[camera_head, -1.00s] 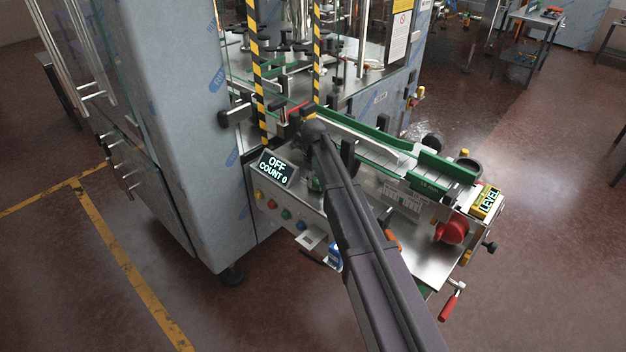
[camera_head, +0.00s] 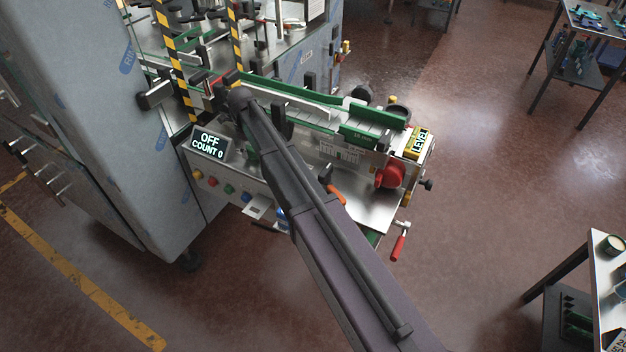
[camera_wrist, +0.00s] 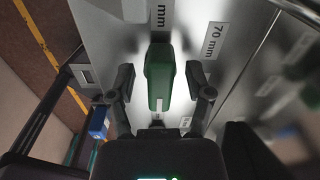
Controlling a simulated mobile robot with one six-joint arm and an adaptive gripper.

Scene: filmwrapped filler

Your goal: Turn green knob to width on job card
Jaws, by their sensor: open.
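In the wrist view the green knob (camera_wrist: 160,75) is an elongated dark green handle, pointing roughly up and down the picture. My gripper (camera_wrist: 160,84) is open, with one dark finger on each side of the knob; I cannot tell whether either finger touches it. A "70 mm" label (camera_wrist: 212,40) is on the metal plate to the right of the knob. Another label ending in "mm" (camera_wrist: 160,14) is above it, its number cut off. In the head view my arm hides most of the knob area. I cannot make out a job card's writing.
In the head view, a display (camera_head: 209,143) reads "OFF COUNT 0". Coloured buttons (camera_head: 229,189) sit below it. A red knob (camera_head: 391,175), a yellow LEVEL box (camera_head: 417,141) and green guide rails (camera_head: 290,99) are close by. A bench (camera_head: 612,285) stands at lower right, with open floor between.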

